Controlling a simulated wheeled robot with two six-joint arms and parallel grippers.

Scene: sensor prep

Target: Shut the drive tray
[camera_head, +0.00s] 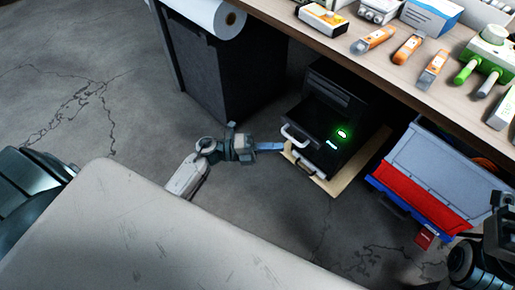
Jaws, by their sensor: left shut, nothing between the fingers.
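A black computer tower (338,112) stands under the table, with green lights on its front. A dark tray (303,126) appears to jut from its front, at the side facing my left gripper; how far it is out is hard to tell. A silver handle (296,134) shows on the tower's near left side, by the tray. My left gripper (276,147) is shut and empty, its blue fingers pointing right, just left of the tower and close below the handle. I cannot tell whether they touch anything. Dark parts of my right arm show at the lower right edge, but its fingers do not show.
The tower stands on a wooden board (342,182). A grey, red and blue case (425,175) stands to its right, and a dark bin (232,75) to its left. The tabletop (390,62) above holds tools and boxes. The concrete floor left of my gripper is clear.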

